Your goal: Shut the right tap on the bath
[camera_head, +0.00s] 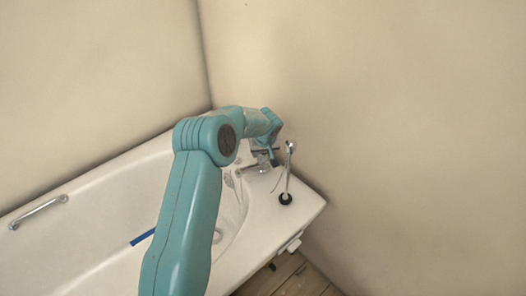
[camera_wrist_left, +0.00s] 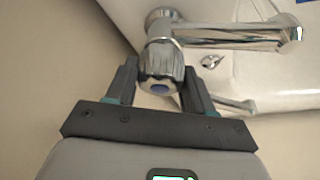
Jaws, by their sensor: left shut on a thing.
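The white bath (camera_head: 305,208) stands in the corner in the head view, with chrome tapware (camera_head: 262,161) at its far end. My left arm reaches over the bath to it, and my left gripper (camera_head: 273,152) is small and partly hidden there. In the left wrist view a ridged chrome tap knob (camera_wrist_left: 161,66) with a blue dot sits between the two black fingers of my left gripper (camera_wrist_left: 158,74), which is shut on it. A chrome spout (camera_wrist_left: 235,35) runs right from the tap body. A second knob is not clearly visible. My right gripper is out of view.
A chrome hand shower (camera_head: 290,148) stands upright on a black base (camera_head: 285,198) on the bath rim, just right of my left gripper. Walls rise close behind and to the right. A grab rail (camera_head: 40,212) and a blue strip (camera_head: 142,237) are at the left.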

